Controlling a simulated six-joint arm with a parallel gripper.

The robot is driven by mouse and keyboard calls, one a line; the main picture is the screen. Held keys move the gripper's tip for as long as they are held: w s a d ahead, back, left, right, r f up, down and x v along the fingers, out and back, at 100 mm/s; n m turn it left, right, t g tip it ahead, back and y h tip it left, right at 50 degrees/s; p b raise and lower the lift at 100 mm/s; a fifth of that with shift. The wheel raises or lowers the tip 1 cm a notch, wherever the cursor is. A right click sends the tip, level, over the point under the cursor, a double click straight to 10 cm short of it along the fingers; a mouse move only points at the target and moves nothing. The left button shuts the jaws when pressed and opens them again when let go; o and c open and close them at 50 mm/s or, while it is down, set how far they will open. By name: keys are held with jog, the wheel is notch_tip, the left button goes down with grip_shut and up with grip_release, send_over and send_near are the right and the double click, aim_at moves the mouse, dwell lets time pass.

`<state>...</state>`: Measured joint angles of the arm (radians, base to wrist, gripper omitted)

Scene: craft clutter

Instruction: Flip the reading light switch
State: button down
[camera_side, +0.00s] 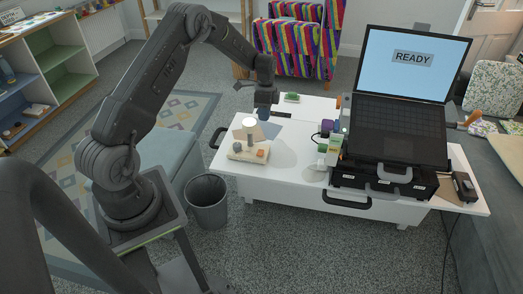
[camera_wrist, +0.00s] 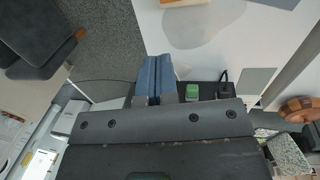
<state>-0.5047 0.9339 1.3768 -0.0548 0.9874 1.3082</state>
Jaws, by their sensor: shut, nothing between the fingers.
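A small lamp (camera_side: 249,124) with a bright, lit top stands on a wooden base (camera_side: 240,155) on the white table. An orange knob and a small grey part sit on the base; which one is the light switch I cannot tell. Only an edge of the base (camera_wrist: 183,2) shows at the top of the wrist view. My gripper (camera_side: 263,114) is behind and slightly right of the lamp, pointing down, apart from the base. In the wrist view its two blue-grey fingers (camera_wrist: 157,80) are together, with nothing between them.
A green block (camera_side: 291,97) lies behind my gripper. A laptop (camera_side: 405,125) reading "READY" stands on a black case at right, with small bottles beside it. A grey-blue card lies behind the base. A waste bin (camera_side: 207,205) stands on the floor at the left.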

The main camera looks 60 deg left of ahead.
aim_at(262, 154)
jog(key=shift+a+f, duration=0.25)
jog(key=shift+f, duration=0.35)
jog(key=shift+f, duration=0.1)
jog(key=f, duration=0.4)
jog(key=s+d+f, duration=0.1)
jog(key=f, duration=0.8)
jog(key=shift+s+d+f, duration=0.3)
jog(key=shift+s+d, duration=0.05)
jog(key=shift+s, duration=0.05)
jog(key=shift+s+d+f, duration=0.15)
jog(key=shift+f, duration=0.25)
jog(key=shift+w+a+r, duration=0.4)
jog(key=shift+w+a, duration=0.15)
jog(key=shift+w, duration=0.05)
